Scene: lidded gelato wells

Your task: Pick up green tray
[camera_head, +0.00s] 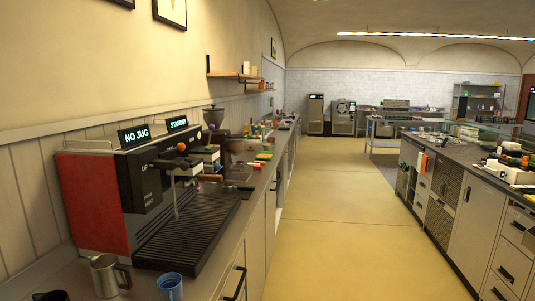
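No gripper of mine shows in the head view. A small flat green thing (263,156) lies on the left counter, beyond the coffee machine, with yellow beside it. It is too small to tell whether it is a tray. No other clear green tray shows. The far parts of both counters are too small to make out well.
The red and black coffee machine (115,195) fills the near left counter, with a metal jug (106,277) and a blue cup (170,287) in front. The right counter (460,155) holds assorted items. The yellow floor (325,215) between is clear.

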